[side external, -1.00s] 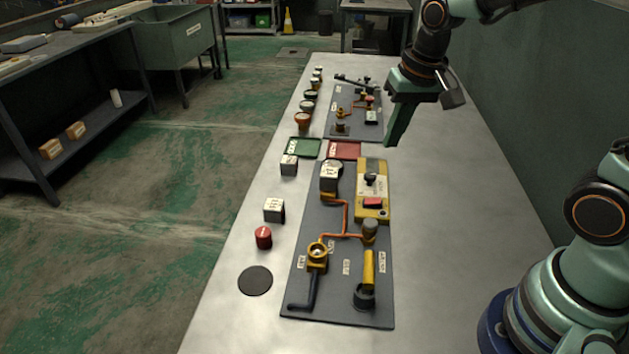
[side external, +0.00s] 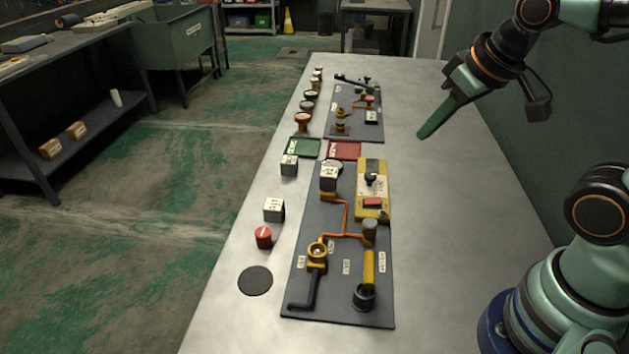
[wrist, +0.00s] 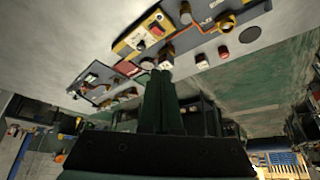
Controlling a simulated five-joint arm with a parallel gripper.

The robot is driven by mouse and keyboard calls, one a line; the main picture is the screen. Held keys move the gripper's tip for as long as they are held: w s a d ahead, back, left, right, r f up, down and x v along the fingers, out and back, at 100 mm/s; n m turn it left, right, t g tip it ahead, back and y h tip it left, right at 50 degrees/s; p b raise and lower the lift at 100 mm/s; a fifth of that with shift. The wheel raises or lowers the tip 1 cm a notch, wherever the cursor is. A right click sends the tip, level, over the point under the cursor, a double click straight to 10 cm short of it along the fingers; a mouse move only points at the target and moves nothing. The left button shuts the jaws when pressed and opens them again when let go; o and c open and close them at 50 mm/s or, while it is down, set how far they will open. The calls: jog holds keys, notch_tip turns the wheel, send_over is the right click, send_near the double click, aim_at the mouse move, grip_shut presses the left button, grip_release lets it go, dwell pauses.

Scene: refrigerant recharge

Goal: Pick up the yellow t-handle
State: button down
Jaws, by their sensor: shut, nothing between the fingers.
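The yellow t-handle (side external: 368,268) shows in the side external view as an upright yellow piece near the front right of the dark panel (side external: 334,294). Its lower end sits at a round black base (side external: 364,298). My gripper (side external: 424,135) is in the air over the right side of the table, behind and to the right of the handle and well apart from it. Its fingers are shut with nothing between them and point down and to the left. They also show close together in the wrist view (wrist: 160,76). I cannot pick out the handle clearly in the wrist view.
A yellow control box (side external: 373,190) and a yellow valve with a black lever (side external: 317,252) are on the same panel. White blocks (side external: 274,210) and a red cap (side external: 264,237) stand to its left. A red tray (side external: 344,150) lies behind.

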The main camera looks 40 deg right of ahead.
jog(key=c, duration=0.7)
grip_release()
jog(key=n+g, duration=0.5)
jog(key=n, duration=2.1)
send_over(367, 263)
jog(key=f, duration=0.8)
jog(key=shift+w+d, duration=0.25)
jog(key=shift+s+a+f+n+g, duration=0.15)
jog(key=shift+a+n+g, duration=0.1)
jog(key=shift+n+g, duration=0.05)
jog(key=shift+f, duration=0.2)
notch_tip(367, 263, down, 6)
jog(key=shift+s+f, duration=0.1)
jog(key=shift+f, duration=0.1)
jog(key=shift+s+d+f, duration=0.1)
jog(key=shift+f, duration=1.25)
jog(key=shift+s+f, duration=0.1)
jog(key=shift+f, duration=1.25)
